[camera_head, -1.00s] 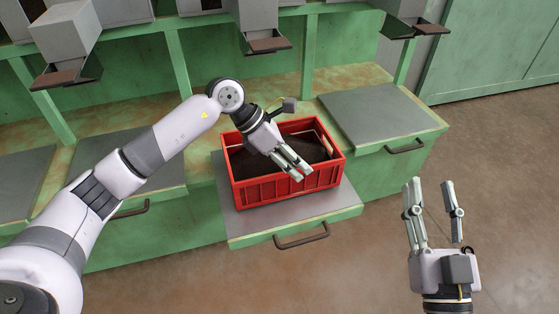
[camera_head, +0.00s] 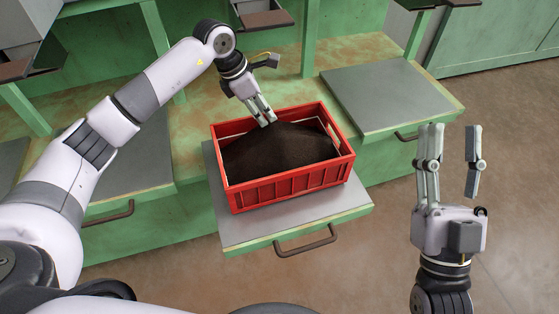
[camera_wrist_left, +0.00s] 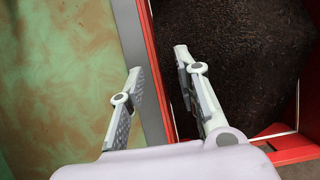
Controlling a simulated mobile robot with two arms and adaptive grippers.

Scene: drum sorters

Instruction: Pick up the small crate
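The small red crate (camera_head: 288,189) sits on a grey pull-out shelf (camera_head: 240,228) and holds a heap of dark granular material (camera_head: 280,150). My left gripper (camera_head: 265,112) is at the crate's back wall, pointing down. In the left wrist view my left gripper (camera_wrist_left: 162,75) is open, its fingers a small gap apart, with one finger over the crate's inside and the other outside its red wall (camera_wrist_left: 158,70). Contact with the wall cannot be told. My right gripper (camera_head: 452,150) is open and empty, right of the crate, with fingers pointing away from me.
The green bench (camera_head: 190,130) has another grey shelf (camera_head: 385,98) to the right of the crate. A dark handle (camera_head: 306,241) sticks out at the front. Grey chutes (camera_head: 262,15) hang above the back. Brown floor (camera_head: 400,275) is open at the right.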

